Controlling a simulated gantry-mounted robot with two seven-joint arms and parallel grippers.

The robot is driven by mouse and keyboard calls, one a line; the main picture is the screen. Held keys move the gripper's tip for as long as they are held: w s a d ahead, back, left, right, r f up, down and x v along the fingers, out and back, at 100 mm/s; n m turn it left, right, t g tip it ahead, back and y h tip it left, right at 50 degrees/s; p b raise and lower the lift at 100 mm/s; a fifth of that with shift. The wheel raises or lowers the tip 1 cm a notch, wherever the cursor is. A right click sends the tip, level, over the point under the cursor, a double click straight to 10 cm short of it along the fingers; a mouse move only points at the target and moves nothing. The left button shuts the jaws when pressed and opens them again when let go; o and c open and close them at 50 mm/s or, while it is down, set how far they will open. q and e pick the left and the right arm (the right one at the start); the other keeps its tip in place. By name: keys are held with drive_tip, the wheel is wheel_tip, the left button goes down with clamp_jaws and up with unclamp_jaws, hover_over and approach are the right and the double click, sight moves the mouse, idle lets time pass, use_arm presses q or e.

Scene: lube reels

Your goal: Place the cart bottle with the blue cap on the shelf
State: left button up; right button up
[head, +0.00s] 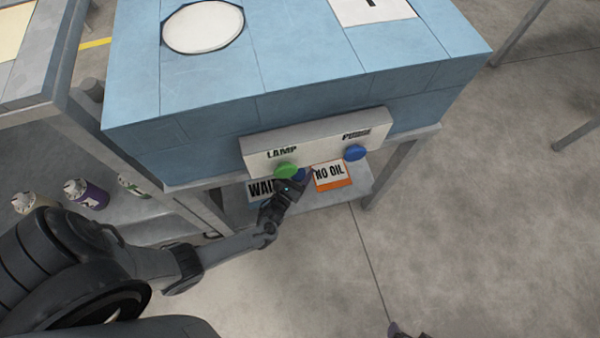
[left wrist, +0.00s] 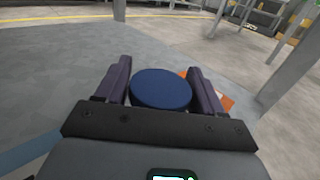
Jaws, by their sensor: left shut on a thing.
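My left gripper (head: 296,183) reaches under the front of the blue machine. In the left wrist view its two fingers (left wrist: 160,92) are shut on a round blue cap (left wrist: 160,88); a bit of blue also shows by the fingers in the head view (head: 299,174). The bottle's body below the cap is hidden. The lower shelf (head: 362,176) lies under the machine, with a WAIT sign (head: 261,189) and an orange-edged NO OIL sign (head: 329,174) by the gripper. I cannot tell whether the bottle touches the shelf. A dark tip at the bottom edge may be my right gripper (head: 405,331).
The machine's panel (head: 320,141) has a green LAMP button (head: 286,171) and a blue button (head: 355,153) just above the gripper. Several bottles, one purple (head: 92,195), stand on the grey cart (head: 155,210) at left. Table legs flank the shelf.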

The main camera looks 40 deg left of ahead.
use_arm(q)
drive_tip(key=shift+f, duration=0.15)
drive_tip(key=o, duration=1)
drive_tip(key=shift+f, duration=0.1)
drive_tip(key=shift+s+d+r+p, duration=0.1)
drive_tip(key=shift+s+r+p, duration=0.1)
drive_tip(key=shift+p, duration=0.1)
drive_tip(key=p+v, duration=0.4)
drive_tip(key=v, duration=0.6)
drive_tip(key=shift+s, duration=0.3)
drive_tip(key=shift+s+d+f, duration=0.1)
drive_tip(key=shift+s, duration=0.4)
